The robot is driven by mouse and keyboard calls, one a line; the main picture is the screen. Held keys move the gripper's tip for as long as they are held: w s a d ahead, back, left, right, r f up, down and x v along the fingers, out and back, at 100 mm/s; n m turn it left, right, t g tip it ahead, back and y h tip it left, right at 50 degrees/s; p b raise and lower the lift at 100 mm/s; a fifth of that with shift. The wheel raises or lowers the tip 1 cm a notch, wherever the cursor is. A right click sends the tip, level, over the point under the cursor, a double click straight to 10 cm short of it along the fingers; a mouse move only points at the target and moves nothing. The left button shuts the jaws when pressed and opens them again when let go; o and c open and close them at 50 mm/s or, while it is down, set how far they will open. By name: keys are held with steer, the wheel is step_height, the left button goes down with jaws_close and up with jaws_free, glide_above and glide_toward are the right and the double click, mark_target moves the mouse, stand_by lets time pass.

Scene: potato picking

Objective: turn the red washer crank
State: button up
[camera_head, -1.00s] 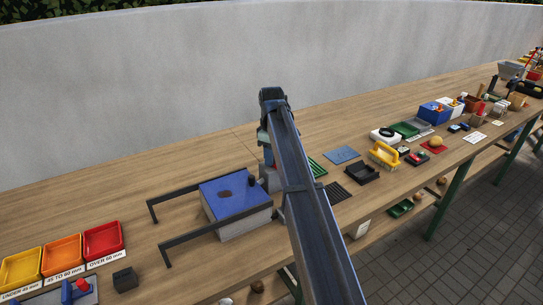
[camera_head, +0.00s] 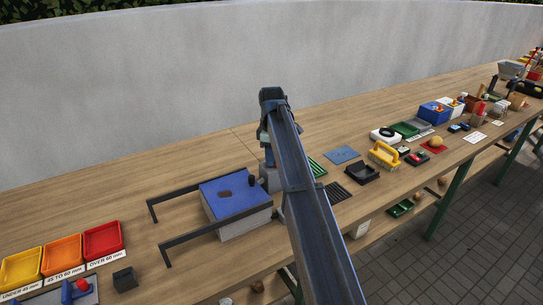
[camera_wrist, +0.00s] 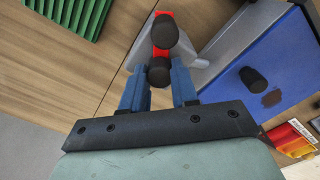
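The red washer crank (camera_wrist: 164,16) shows in the wrist view, with a larger black knob (camera_wrist: 165,31) and a smaller black knob (camera_wrist: 159,72) on it. My gripper (camera_wrist: 160,78) has its two blue fingers apart, one on each side of the smaller knob. The knob nearly fills the gap, but I cannot tell whether the fingers press on it. In the head view part of the grey washer (camera_head: 270,178) shows below my gripper (camera_head: 266,150); my arm hides the crank.
A white box with a blue lid (camera_head: 232,203) and a black knob stands just left of my gripper, between dark rails (camera_head: 196,188). A green ribbed tray (camera_head: 317,167) and a black tray (camera_head: 362,174) lie to the right. Bare wood lies behind.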

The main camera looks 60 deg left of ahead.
steer(key=o, duration=0.5)
steer(key=shift+c, duration=0.2)
step_height(320, 180, up, 14)
stand_by(0.4)
